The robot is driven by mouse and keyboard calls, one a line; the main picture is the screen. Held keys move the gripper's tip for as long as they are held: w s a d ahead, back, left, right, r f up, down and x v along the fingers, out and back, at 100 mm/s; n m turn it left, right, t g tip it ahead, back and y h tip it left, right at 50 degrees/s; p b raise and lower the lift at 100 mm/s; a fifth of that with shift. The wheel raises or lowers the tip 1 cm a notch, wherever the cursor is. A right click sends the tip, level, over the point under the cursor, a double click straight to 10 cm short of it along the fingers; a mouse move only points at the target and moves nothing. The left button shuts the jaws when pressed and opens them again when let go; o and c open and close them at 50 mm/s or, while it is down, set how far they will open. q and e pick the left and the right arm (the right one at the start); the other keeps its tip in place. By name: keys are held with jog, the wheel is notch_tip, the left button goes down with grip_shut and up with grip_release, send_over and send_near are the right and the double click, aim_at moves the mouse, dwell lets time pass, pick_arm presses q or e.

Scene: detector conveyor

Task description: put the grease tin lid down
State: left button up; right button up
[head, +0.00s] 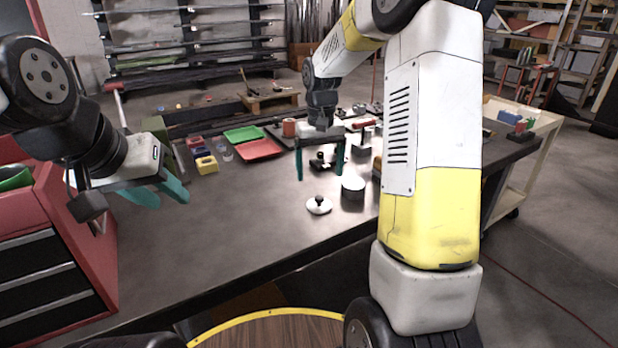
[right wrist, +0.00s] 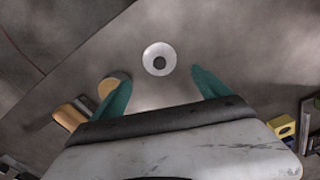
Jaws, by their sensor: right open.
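The grease tin lid (head: 319,206) is a white disc with a dark knob. It lies knob up on the bare grey table in front of my right gripper (head: 320,174). In the right wrist view the lid (right wrist: 159,59) shows whole, beyond and between the teal fingertips (right wrist: 160,80), with nothing holding it. My right gripper is open and empty, above the table. A dark round tin (head: 353,189) with a pale top stands just right of the lid, apart from it. My left gripper (head: 162,192) hangs over the table's left side, its teal fingers apart and empty.
A green tray (head: 244,134) and a red tray (head: 260,149) lie at the back. A yellow block (head: 207,165) is left of them. Several small parts crowd the right rear. The table's front and left middle are clear. A red drawer cabinet (head: 50,245) stands at left.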

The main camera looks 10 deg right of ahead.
jog(key=s+r+t, duration=0.3)
jog(key=s+r, duration=0.9)
jog(key=s+a+t+y, duration=0.2)
jog(key=s+t, duration=0.1)
jog(key=s, duration=0.9)
jog(key=shift+s+r, duration=0.35)
jog(key=shift+r, duration=0.05)
